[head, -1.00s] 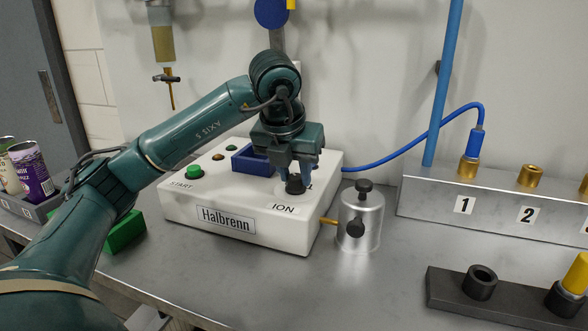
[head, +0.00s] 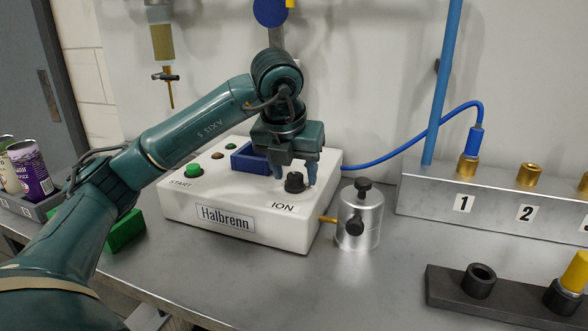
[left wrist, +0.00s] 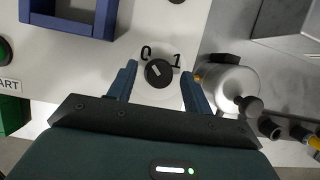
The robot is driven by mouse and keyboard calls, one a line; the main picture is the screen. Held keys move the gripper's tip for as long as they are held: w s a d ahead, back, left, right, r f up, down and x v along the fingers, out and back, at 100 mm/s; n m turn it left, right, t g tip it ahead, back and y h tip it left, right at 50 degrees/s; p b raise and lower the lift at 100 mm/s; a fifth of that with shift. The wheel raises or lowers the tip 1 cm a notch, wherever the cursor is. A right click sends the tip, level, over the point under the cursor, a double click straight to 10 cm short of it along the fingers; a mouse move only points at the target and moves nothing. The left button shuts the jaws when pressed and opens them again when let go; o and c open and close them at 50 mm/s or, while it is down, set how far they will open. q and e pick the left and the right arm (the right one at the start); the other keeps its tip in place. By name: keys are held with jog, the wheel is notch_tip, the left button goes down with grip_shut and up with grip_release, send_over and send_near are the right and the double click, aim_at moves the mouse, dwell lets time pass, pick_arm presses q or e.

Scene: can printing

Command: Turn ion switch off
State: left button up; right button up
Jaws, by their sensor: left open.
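The ion switch is a black round knob (head: 294,182) on the white Halbrenn box (head: 180,210), above the printed word ION. In the left wrist view, the knob (left wrist: 159,72) sits on a light disc between the marks 0 and 1. Its short white line slants up and left, toward the 0. My left gripper (head: 295,171) points down over the knob with its jaws open. In the left wrist view, the fingers of my left gripper (left wrist: 160,82) stand on either side of the knob with gaps. My right gripper is not in view.
A blue square frame (head: 250,159) and a green START button (head: 194,170) are on the box. A metal cylinder with black knobs (head: 358,220) stands close at its right. A numbered metal rack (head: 430,197) is farther right. Bare table lies in front.

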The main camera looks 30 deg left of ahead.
pick_arm(q)
jog(key=p+v, duration=0.3)
jog(key=v, duration=1)
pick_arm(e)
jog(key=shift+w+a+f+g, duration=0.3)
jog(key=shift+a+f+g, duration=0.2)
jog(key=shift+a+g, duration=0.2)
pick_arm(q)
jog(key=shift+r, duration=0.1)
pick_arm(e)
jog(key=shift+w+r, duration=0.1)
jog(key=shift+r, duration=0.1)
